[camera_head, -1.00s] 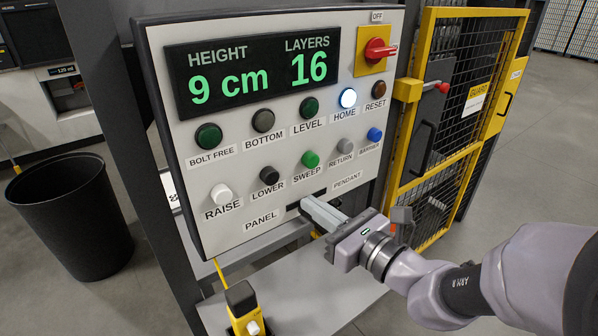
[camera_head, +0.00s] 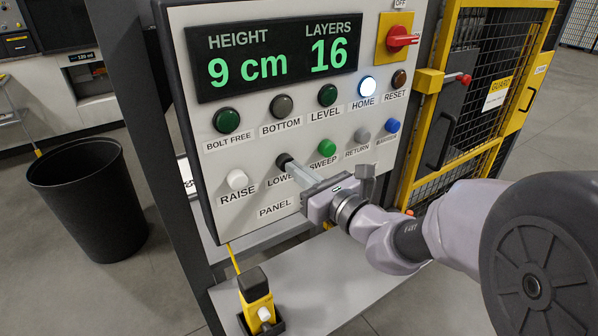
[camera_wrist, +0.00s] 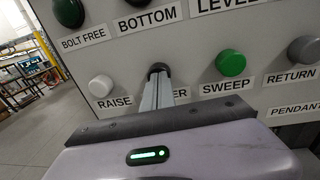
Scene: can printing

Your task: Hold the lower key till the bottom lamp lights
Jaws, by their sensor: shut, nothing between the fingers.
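The lower key (camera_head: 284,160) is a black round button on the control panel, between the white RAISE button (camera_head: 237,179) and the green SWEEP button (camera_head: 326,147). My gripper (camera_head: 291,168) is shut and empty, with its fingertips at the lower key. In the wrist view the fingers (camera_wrist: 157,88) reach up to the black key (camera_wrist: 157,69) and cover part of its label. I cannot tell how far the key is pressed. The BOTTOM lamp (camera_head: 281,106) is dark. The HOME lamp (camera_head: 367,85) glows white. The display (camera_head: 275,58) reads height 9 cm, layers 16.
A red rotary switch (camera_head: 402,40) is at the panel's upper right. A yellow guard door (camera_head: 432,82) stands to the right. A yellow pendant (camera_head: 255,287) sits on the shelf (camera_head: 330,290) below. A black bin (camera_head: 90,205) stands at left.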

